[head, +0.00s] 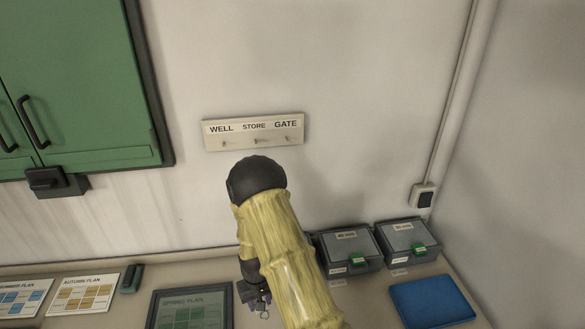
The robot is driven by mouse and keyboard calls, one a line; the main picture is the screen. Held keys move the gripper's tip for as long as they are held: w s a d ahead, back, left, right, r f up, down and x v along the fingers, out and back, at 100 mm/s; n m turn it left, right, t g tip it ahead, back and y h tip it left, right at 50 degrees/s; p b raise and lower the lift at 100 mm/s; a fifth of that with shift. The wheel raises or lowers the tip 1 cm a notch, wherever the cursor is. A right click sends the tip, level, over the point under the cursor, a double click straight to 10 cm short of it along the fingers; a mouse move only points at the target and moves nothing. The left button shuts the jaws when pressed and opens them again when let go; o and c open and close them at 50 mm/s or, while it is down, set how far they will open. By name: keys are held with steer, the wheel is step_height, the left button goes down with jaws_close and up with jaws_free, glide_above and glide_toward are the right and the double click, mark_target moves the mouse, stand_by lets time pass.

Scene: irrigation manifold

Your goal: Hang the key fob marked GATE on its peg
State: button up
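A pale peg board (253,132) hangs on the wall with three labels, WELL, STORE and GATE, and a small peg below each. The GATE peg (287,138) is at the right end and looks bare, as do the other two. My gripper (258,301) is low in the picture over the counter, partly hidden behind my arm. A small metal ring (264,314) shows just below its tip. The fob marked GATE cannot be made out, and whether the fingers hold anything is unclear.
A framed SPRING PLAN (190,310) lies left of my gripper, with more plan sheets (83,295) further left. Two grey lidded boxes (348,250) (408,241) and a blue pad (433,302) are on the right. A green cabinet (80,80) fills the upper left.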

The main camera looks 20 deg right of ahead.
steer(key=shift+s+a, duration=0.1)
steer(key=shift+a, duration=0.15)
steer(key=w+d+r+m+t+y, duration=0.15)
steer(key=w+r+m+y, duration=0.45)
steer(key=m, duration=0.6)
steer(key=w+d+r+m+t+y, duration=0.1)
steer(key=w+r+m+t+y, duration=0.25)
steer(key=w+m, duration=0.65)
steer(key=d+r+m+t+h, duration=0.6)
steer(key=d+r+m+h, duration=0.1)
steer(key=r, duration=0.4)
steer(key=d+r+m+t+h, duration=0.6)
steer(key=d+r+m, duration=0.3)
steer(key=r, duration=0.3)
steer(key=shift+w+d+r+m+h, duration=0.15)
steer(key=shift+d+m+h, duration=0.05)
steer(key=shift+m+h, duration=0.5)
steer(key=shift+w, duration=0.15)
